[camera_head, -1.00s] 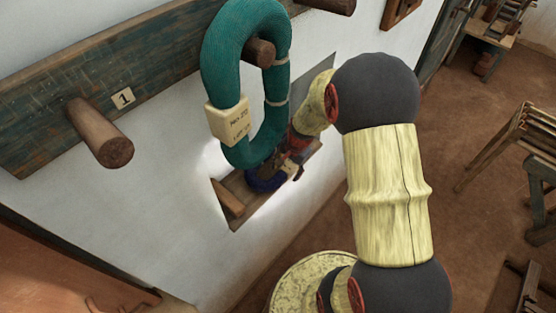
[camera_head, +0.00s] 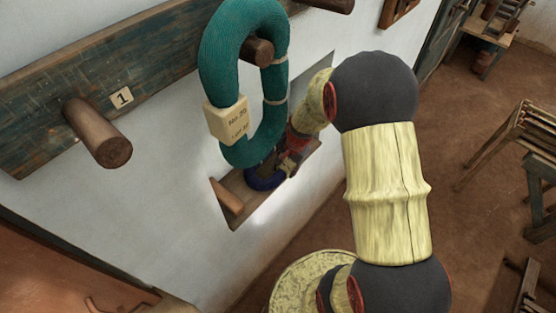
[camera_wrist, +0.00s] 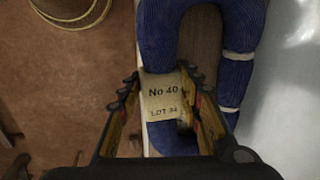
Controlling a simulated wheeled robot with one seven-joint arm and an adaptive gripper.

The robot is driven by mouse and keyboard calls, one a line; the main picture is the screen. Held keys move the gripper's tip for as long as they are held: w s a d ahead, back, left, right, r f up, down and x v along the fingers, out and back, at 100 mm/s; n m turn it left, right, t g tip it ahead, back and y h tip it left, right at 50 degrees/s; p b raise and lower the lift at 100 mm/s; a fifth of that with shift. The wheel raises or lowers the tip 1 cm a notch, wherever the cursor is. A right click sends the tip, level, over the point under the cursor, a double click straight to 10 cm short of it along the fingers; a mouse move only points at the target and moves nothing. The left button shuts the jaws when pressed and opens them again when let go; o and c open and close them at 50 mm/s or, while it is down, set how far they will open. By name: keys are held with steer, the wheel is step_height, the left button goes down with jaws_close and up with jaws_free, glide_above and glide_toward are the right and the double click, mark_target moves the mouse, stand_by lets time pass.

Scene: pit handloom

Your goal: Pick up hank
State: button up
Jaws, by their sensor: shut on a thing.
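A dark blue hank (camera_wrist: 175,35) with white ties and a cream tag (camera_wrist: 162,98) reading "No 40" fills the upper middle of the wrist view. In the head view the blue hank (camera_head: 264,181) shows small and low, on the wooden sill of a wall niche. My gripper (camera_wrist: 162,92) has its fingers on either side of the hank at the tag and is shut on it. The hank's underside and the exact finger contact are hidden. My gripper (camera_head: 291,160) is partly hidden in the head view, behind the teal hank's lower end.
A teal hank (camera_head: 216,60) with a cream tag hangs on a wooden peg of the wall board (camera_head: 45,130), close above the niche (camera_head: 234,212). Another peg (camera_head: 98,133) sticks out at left, by the number 1. Wooden frames (camera_head: 515,130) stand at right on brown floor.

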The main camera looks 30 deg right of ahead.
steer(key=shift+r, duration=0.55)
steer(key=r, duration=0.3)
steer(key=shift+s, duration=0.25)
steer(key=s+r+b, duration=0.1)
steer(key=s+r, duration=0.8)
steer(key=s, duration=0.4)
steer(key=shift+s, duration=0.3)
